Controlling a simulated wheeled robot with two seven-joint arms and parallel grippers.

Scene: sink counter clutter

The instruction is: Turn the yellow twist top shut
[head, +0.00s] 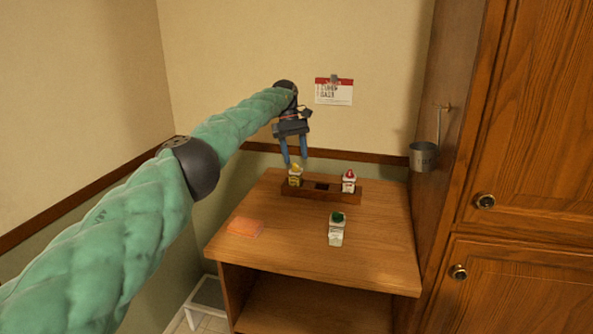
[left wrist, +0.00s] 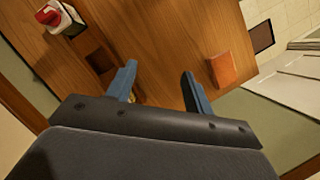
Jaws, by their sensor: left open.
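The yellow twist top (head: 296,168) sits on a small bottle (head: 295,181) standing in the left end of a wooden rack (head: 323,194). My left gripper (head: 295,164) points down with its blue fingers parted, right at the top's height or just above it. I cannot tell whether the fingers touch the top. In the left wrist view the open fingers (left wrist: 160,78) show, but the yellow top is hidden or out of frame. My right gripper is not in view.
A red-topped bottle (head: 349,181) stands at the rack's right end, with an empty slot between. A green-topped bottle (head: 336,229) and an orange sponge (head: 246,227) are on the wooden counter (head: 290,248). A metal cup (head: 422,157) hangs on the cabinet side.

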